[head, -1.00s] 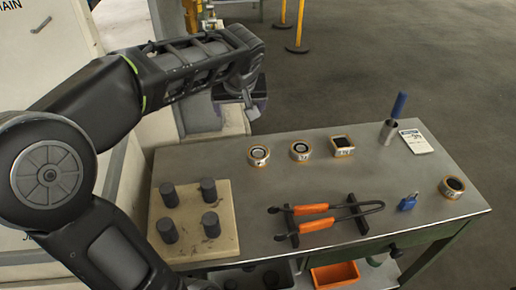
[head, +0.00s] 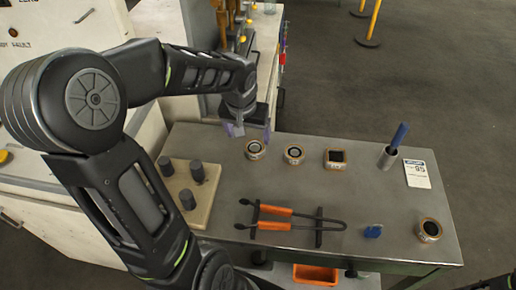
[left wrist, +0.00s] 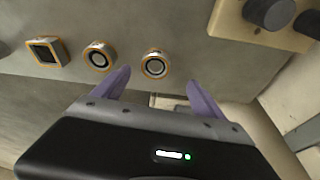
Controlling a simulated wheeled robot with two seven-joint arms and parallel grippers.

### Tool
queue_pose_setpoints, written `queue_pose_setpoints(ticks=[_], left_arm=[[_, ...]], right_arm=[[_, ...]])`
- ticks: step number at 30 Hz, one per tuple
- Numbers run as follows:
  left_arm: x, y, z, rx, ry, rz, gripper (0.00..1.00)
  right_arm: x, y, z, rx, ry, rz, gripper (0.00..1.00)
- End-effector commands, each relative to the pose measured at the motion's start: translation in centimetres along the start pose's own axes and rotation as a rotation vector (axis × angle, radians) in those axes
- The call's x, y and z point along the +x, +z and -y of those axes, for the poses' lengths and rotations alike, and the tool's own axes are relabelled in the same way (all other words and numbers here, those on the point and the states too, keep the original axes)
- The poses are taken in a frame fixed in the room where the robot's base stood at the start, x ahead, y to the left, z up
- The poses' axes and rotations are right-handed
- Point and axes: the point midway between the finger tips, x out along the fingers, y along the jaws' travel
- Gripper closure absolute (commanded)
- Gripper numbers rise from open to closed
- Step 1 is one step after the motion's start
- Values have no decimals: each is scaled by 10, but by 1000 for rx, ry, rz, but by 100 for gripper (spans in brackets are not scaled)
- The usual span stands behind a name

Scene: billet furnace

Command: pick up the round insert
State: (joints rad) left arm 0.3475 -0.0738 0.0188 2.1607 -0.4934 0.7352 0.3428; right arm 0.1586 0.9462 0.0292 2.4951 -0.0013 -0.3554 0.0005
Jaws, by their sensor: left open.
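A square insert (head: 336,159) sits right of the pair and also shows in the left wrist view (left wrist: 45,52). My left gripper (head: 252,132) is open and empty, above the back-left ring; its purple fingers straddle that ring in the wrist picture.
Orange-handled tongs (head: 275,218) lie on a rack at the bench front. A beige block with dark pegs (head: 204,208) stands left. A blue marker in a cup (head: 389,157), a white tag (head: 417,173) and a blue padlock (head: 373,231) are to the right.

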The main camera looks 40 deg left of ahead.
Motion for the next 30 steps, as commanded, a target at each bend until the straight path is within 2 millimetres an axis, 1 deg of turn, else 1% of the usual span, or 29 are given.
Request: queue_pose_setpoints(ticks=[9,18,20,25,27,30], left_arm=[[1,-4,-5,85,17,-20,19],[2,-4,-5,88,16,-19,19],[5,-4,-5,88,16,-18,19],[22,-4,-5,88,16,-17,19],[26,-4,-5,88,16,-18,19],[27,-5,-5,88,16,-20,19]], right_arm=[[0,1,0,1,0,2,64],[0,0,0,1,0,1,64],[0,0,0,1,0,1,64],[0,0,0,1,0,1,64],[-1,0,0,1,0,1,64],[-1,0,0,1,0,1,64]])
